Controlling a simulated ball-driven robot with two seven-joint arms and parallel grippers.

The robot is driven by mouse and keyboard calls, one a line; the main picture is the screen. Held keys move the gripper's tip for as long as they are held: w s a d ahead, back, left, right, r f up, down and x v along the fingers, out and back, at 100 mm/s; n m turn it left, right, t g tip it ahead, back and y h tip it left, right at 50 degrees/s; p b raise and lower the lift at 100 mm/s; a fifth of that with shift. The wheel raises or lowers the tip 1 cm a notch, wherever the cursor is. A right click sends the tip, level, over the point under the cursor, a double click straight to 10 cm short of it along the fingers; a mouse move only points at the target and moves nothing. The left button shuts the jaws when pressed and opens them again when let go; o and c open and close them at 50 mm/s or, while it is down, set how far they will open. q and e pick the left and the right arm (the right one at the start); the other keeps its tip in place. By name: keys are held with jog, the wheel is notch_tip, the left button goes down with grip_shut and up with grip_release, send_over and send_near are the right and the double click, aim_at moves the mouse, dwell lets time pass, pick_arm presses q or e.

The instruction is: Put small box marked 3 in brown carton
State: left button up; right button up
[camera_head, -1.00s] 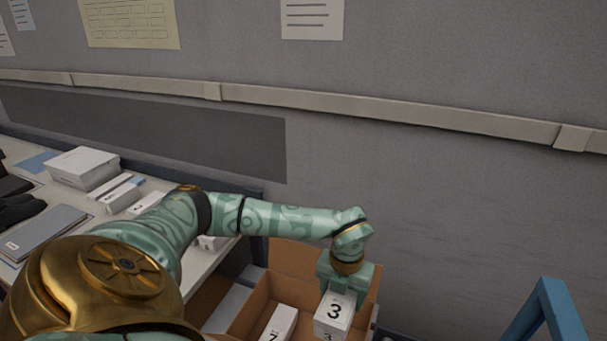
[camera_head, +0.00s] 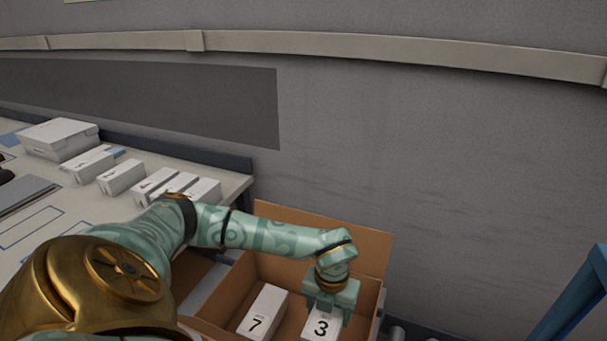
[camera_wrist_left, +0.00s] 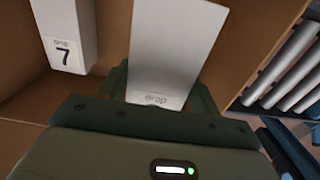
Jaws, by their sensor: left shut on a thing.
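The small white box marked 3 (camera_head: 321,326) is in my left gripper (camera_head: 331,298), which is shut on its upper part. In the left wrist view the white box (camera_wrist_left: 175,50) sits between the two fingers (camera_wrist_left: 160,95). The brown carton (camera_head: 376,245) is open, and the box marked 3 is within its walls, at the right side. I cannot tell whether its underside touches the carton floor. My right gripper is not in view.
A white box marked 7 (camera_head: 263,312) stands inside the carton, left of the held box. Several white boxes (camera_head: 122,177) stand on the table at left. A blue frame (camera_head: 580,295) is at the right. Grey rollers (camera_wrist_left: 290,65) lie beside the carton.

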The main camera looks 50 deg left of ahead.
pick_arm(q)
notch_tip(320, 180, down, 10)
jog(key=b, duration=0.3)
jog(key=shift+r, duration=0.15)
jog(key=o, duration=1.2)
notch_tip(320, 180, up, 12)
jog(key=p, duration=0.4)
